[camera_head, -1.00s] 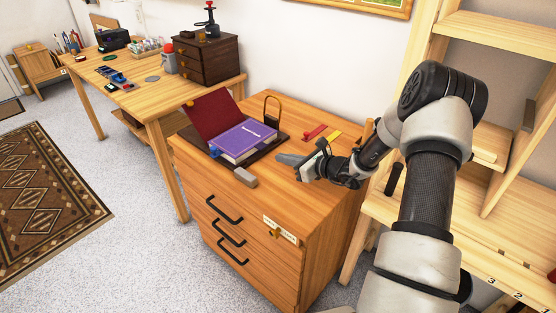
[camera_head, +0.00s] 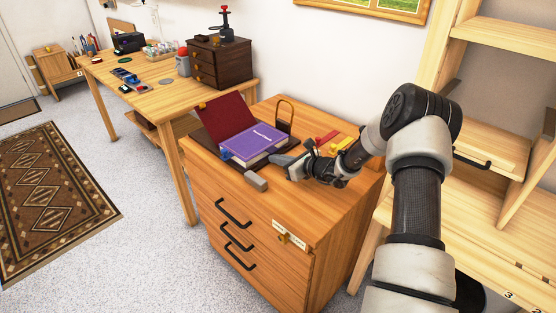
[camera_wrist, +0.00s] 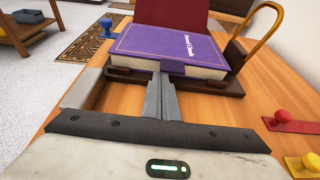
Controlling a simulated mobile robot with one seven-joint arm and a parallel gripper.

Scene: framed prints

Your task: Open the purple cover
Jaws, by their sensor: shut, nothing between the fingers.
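The purple book (camera_head: 254,142) lies closed on a dark wooden stand (camera_head: 231,164) on top of the drawer cabinet. In the wrist view its purple cover (camera_wrist: 172,45) faces up, with pale page edges (camera_wrist: 169,65) toward me. A dark red panel (camera_head: 225,115) stands tilted up behind the book. My gripper (camera_head: 276,161) is shut and empty, and its fingertips (camera_wrist: 161,77) point at the book's near edge. In the wrist view the tips overlap the stand's near edge; I cannot tell whether they touch it.
A brass loop (camera_head: 286,113) rises at the stand's right. Red (camera_head: 326,138) and yellow (camera_head: 341,144) knobbed pieces lie to the right. A grey block (camera_head: 256,181) sits at the cabinet's front edge. A blue stamp-like piece (camera_wrist: 107,28) is left of the book.

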